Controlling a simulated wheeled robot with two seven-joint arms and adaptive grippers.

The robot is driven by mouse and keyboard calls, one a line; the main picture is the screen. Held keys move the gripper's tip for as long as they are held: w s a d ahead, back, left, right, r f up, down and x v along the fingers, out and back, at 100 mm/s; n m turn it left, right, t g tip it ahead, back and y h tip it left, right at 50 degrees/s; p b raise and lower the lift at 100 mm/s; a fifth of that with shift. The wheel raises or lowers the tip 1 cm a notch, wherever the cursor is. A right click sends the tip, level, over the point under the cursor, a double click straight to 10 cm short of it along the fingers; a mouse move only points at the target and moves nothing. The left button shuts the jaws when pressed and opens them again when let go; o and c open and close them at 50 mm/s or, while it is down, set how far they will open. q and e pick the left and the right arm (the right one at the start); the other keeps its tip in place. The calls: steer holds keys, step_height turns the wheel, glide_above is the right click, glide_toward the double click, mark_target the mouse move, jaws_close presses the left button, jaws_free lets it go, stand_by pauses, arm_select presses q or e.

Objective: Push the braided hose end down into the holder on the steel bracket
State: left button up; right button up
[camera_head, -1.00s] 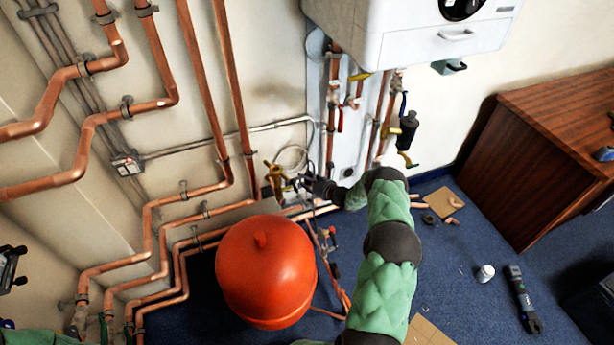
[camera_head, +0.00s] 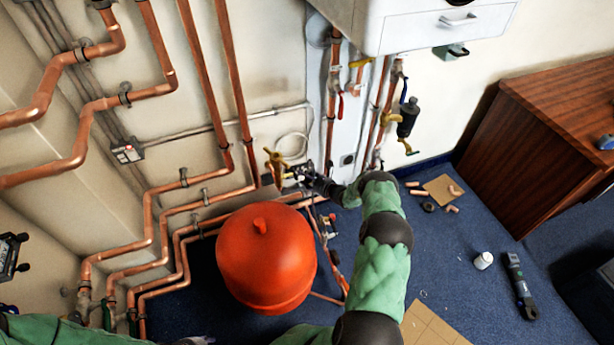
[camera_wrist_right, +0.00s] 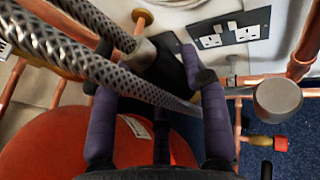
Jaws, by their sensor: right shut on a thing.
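My right gripper (camera_head: 300,173) reaches the foot of the pipework beside the yellow-handled valve (camera_head: 277,165). In the right wrist view its purple fingers (camera_wrist_right: 160,62) are shut on the braided hose (camera_wrist_right: 132,85), near a smooth grey sleeve. Silvery braided lengths run from the upper left across the fingers. A dark part sits between the fingertips, and the exact grip point is partly hidden. I cannot make out the steel bracket's holder or whether the hose end touches it. The left arm's green sleeve shows at the bottom left, but its gripper is not clearly visible.
The red vessel (camera_head: 265,262) stands close below the right hand. Copper pipes (camera_head: 160,230) surround the area, with more beside the double sockets (camera_wrist_right: 233,30). A round grey cap (camera_wrist_right: 278,100) is right of the fingers.

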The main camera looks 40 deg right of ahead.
steer(key=shift+f, duration=0.35)
stand_by(0.4)
steer(key=shift+f, duration=1.1)
steer(key=shift+f, duration=0.7)
stand_by(0.5)
steer(key=o, duration=1.3)
steer(key=shift+o, duration=0.2)
steer(key=v, duration=1.2)
